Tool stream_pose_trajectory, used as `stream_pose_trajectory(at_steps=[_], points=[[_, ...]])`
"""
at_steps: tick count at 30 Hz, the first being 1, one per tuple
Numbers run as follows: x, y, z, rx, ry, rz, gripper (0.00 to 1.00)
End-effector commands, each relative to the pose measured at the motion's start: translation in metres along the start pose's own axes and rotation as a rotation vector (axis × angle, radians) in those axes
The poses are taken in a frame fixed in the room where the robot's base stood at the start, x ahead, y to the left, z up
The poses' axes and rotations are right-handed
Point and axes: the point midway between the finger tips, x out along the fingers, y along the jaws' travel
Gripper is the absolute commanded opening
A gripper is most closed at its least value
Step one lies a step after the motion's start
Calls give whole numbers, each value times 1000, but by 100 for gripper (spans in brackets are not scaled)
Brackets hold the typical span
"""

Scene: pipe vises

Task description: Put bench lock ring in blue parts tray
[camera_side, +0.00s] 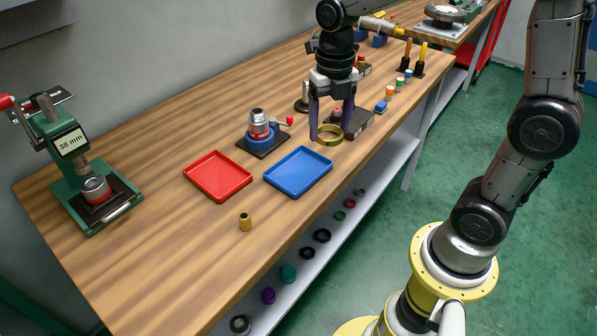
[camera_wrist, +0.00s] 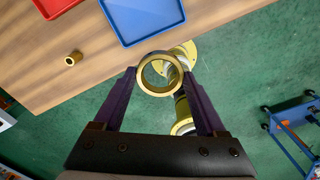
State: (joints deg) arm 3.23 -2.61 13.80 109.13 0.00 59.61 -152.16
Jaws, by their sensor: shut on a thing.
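My gripper (camera_side: 331,134) is shut on a brass-gold ring, the bench lock ring (camera_side: 328,142), with a dark purple finger on each side. The wrist view shows the ring (camera_wrist: 160,92) held between the fingertips (camera_wrist: 162,75), its hole open toward the camera. The ring hangs above the bench, to the right of the blue parts tray (camera_side: 298,172) in the side view and apart from it. The tray is shallow and empty, and part of it shows at the top of the wrist view (camera_wrist: 142,18).
A red tray (camera_side: 218,176) lies left of the blue one. A small brass fitting (camera_side: 245,222) stands in front. A vise with a blue ring (camera_side: 260,137) stands behind the trays, and a green 38 mm press (camera_side: 75,160) at far left. A dark block (camera_side: 358,123) sits beside my gripper.

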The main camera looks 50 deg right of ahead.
Motion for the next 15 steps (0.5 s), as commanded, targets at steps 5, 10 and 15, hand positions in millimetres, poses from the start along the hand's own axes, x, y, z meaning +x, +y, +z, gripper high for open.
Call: stream_pose_trajectory(at_steps=[5, 10, 15], points=[[10, -18, -38, 12, -1, 0, 7], [16, -24, -50, 18, 0, 0, 7], [28, -14, -30, 19, 4, -2, 7]])
